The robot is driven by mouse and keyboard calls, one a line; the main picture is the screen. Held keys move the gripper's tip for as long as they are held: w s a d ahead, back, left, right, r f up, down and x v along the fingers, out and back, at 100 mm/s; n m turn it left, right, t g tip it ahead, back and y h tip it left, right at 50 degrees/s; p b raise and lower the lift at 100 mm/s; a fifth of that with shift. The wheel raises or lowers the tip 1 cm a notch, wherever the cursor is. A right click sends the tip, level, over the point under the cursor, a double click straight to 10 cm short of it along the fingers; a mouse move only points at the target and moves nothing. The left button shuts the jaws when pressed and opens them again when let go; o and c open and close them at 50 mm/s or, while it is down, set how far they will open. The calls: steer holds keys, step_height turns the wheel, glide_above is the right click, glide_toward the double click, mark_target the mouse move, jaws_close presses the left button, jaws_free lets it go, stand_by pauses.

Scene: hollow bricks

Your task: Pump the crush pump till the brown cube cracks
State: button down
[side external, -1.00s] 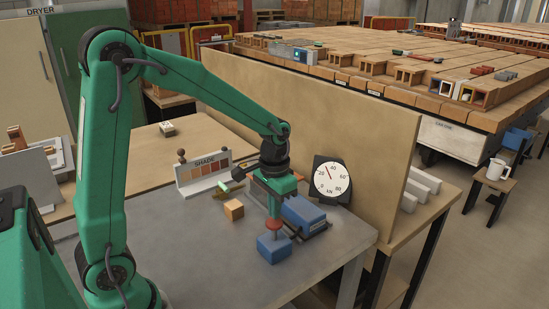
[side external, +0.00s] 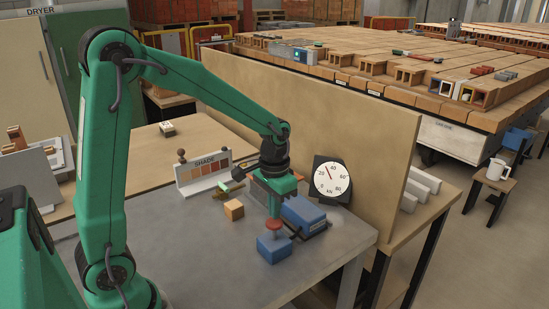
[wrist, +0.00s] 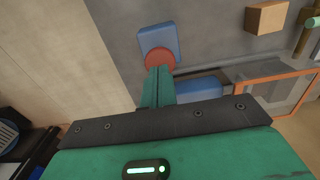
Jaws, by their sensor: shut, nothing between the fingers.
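A blue pump block (side external: 273,250) with a red round knob (side external: 273,225) on top stands near the front of the grey table. My gripper (side external: 274,216) is shut and empty, pointing down with its tips at the knob. The wrist view shows the shut fingertips (wrist: 158,70) over the red knob (wrist: 160,58); I cannot tell whether they touch. A light brown cube (side external: 234,210) sits on the table to the left, apart from the pump. A round dial (side external: 331,181) marked kN has its needle between 20 and 40. A blue box (side external: 303,214) stands behind the pump, partly hidden by my gripper.
A tan partition (side external: 330,125) stands behind the dial. A shade card (side external: 204,174) with brown swatches stands at the back left, with a greenish rod-like item (side external: 222,192) near it. The table's front left (side external: 200,265) is clear.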

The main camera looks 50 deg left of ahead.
mark_target(274, 222)
steer(key=shift+f, duration=0.15)
steer(key=shift+f, duration=2.3)
steer(key=shift+r, duration=0.15)
steer(key=shift+r, duration=3)
steer(key=shift+r, duration=0.1)
